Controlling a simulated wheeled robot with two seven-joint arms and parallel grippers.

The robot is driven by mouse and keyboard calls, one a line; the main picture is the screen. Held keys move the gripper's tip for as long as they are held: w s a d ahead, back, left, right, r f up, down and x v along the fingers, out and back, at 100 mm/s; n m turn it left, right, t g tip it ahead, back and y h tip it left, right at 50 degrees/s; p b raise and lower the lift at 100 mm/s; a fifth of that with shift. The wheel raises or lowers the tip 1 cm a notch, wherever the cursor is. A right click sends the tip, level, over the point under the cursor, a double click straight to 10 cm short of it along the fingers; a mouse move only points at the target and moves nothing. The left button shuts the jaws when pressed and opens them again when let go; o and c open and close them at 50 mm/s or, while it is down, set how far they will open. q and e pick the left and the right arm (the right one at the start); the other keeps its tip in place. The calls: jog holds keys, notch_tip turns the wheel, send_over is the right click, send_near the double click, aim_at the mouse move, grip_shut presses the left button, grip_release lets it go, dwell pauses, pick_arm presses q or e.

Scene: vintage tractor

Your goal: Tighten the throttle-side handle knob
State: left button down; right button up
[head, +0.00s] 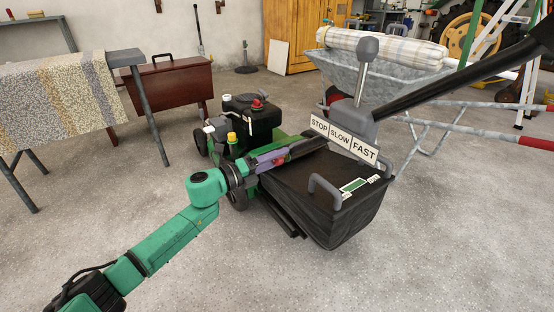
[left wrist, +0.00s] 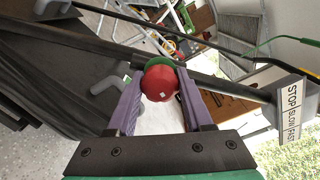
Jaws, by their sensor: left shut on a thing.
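The red round handle knob (left wrist: 160,82) sits between the purple fingers of my left gripper (left wrist: 158,78) in the left wrist view. The fingers are shut on its sides, and a green round part (left wrist: 160,62) shows just behind it. In the head view my left gripper (head: 275,158) reaches to the mower's handle bar, with a bit of red at the fingers; most of the knob is hidden there. The throttle plate (head: 340,140) reading STOP, SLOW, FAST stands to the right, with a grey lever (head: 366,70) above it. My right gripper is not in view.
The black grass bag (head: 325,195) hangs just right of my left gripper. The mower engine (head: 250,118) is behind it. A metal wheelbarrow (head: 390,75) stands at the back right, and a cloth-covered table (head: 60,95) at the left. The front floor is clear.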

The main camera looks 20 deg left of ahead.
pick_arm(q)
jog(key=shift+s+f, duration=0.1)
jog(key=shift+f, duration=0.15)
jog(key=c, duration=0.7)
grip_release()
jog(key=o, duration=0.4)
jog(key=shift+r, duration=0.15)
jog(key=shift+a, duration=0.1)
jog(key=p+v, duration=0.2)
jog(key=v, duration=1.2)
jog(key=shift+s+p, duration=0.25)
jog(key=shift+p, duration=0.1)
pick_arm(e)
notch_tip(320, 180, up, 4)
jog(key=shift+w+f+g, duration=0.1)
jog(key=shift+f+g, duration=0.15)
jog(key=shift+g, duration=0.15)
